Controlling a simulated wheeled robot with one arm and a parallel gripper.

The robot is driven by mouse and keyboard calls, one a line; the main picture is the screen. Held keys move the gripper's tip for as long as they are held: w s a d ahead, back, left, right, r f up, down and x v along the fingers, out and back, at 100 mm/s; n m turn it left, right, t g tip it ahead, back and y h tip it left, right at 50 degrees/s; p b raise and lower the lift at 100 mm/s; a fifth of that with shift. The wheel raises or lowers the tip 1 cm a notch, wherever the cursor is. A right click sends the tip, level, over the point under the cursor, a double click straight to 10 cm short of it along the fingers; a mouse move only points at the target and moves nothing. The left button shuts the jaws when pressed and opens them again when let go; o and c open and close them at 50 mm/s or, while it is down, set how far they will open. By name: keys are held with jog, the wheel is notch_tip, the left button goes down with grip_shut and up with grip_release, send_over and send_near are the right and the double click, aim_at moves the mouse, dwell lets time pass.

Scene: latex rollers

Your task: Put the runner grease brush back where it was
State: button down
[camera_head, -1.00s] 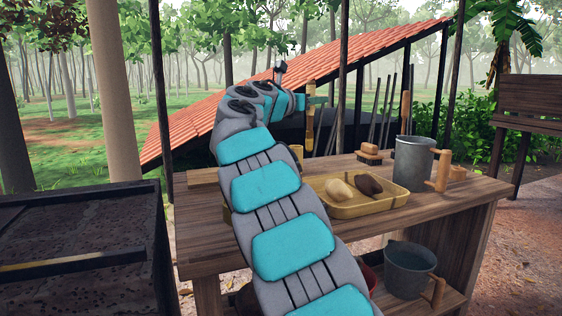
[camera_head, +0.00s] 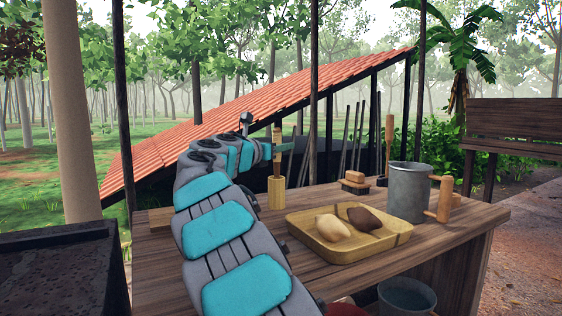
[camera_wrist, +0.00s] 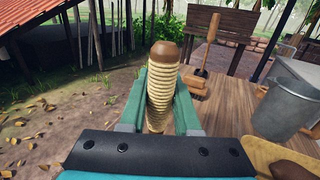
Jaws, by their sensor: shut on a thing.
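My gripper (camera_head: 279,148) is shut on an upright, light wooden handle, which I take to be the runner grease brush (camera_head: 278,163). In the wrist view, the ribbed handle with a brown rounded top (camera_wrist: 164,85) stands between my two green fingers (camera_wrist: 160,100). Its lower end is hidden there. In the head view, a wider yellowish cylinder (camera_head: 277,193) shows directly below the handle, at the back of the wooden table (camera_head: 300,270). I cannot tell whether this is the brush's lower part or a separate holder.
A yellow tray (camera_head: 379,245) with a pale and a brown lump lies at the table's middle. A block brush (camera_head: 355,183) and an upright wooden handle (camera_head: 389,135) are behind the tray.

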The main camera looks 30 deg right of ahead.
notch_tip(320, 180, down, 2)
jog(key=shift+f, duration=0.25)
jog(key=c, duration=0.6)
grip_release()
jog(key=shift+a, duration=0.1)
jog(key=v, duration=1.2)
